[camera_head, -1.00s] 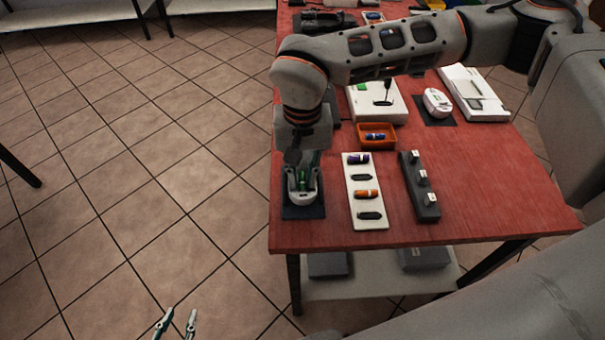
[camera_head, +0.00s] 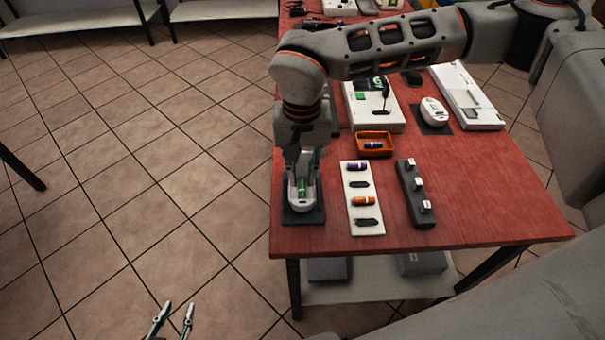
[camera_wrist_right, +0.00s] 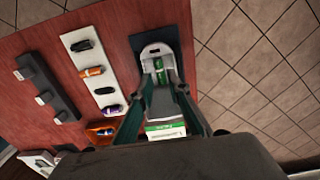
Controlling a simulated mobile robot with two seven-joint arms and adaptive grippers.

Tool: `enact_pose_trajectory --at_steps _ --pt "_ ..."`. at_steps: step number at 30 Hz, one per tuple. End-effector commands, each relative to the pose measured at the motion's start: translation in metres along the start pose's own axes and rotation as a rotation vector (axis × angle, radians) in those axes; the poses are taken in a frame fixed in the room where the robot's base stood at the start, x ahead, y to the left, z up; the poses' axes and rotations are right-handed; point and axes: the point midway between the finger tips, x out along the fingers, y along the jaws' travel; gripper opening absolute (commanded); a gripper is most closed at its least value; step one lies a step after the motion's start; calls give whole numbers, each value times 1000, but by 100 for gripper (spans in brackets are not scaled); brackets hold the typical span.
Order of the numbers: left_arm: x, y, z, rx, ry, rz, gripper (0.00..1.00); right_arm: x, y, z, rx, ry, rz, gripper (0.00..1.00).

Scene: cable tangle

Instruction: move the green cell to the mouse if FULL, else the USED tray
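The green cell (camera_head: 301,187) stands in the open slot of a small white device (camera_head: 302,203) on a dark pad at the table's front left. The cell also shows in the right wrist view (camera_wrist_right: 159,66). My right gripper (camera_head: 303,163) is over it, fingers apart on either side and open; I cannot tell whether they touch it. A white rounded device (camera_head: 434,110), mouse-like, lies on another dark pad at the right. An orange tray (camera_head: 361,151) holds a blue cell (camera_head: 373,145); no label is legible. My left gripper (camera_head: 174,318) is open and empty above the floor.
A white strip (camera_head: 351,214) holds a purple cell, an orange cell and dark pieces. Beside it is a dark bar (camera_head: 409,196) with white-topped pieces. A white box with a green patch (camera_head: 372,113) stands behind the orange tray. The table's front right is bare.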

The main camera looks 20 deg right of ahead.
Motion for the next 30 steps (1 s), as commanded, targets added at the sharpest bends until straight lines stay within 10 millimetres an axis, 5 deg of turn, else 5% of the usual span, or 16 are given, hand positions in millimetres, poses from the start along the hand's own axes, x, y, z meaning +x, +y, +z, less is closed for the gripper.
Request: enact_pose_trajectory --at_steps 8,11,30 --pt "-1 0 -1 0 0 1 30 -2 0 0 0 -1 0 17" --pt "0 0 -2 0 2 0 30 -2 0 0 0 -1 0 37" --pt "-2 -7 -25 4 32 -8 30 -16 0 0 0 3 0 37"
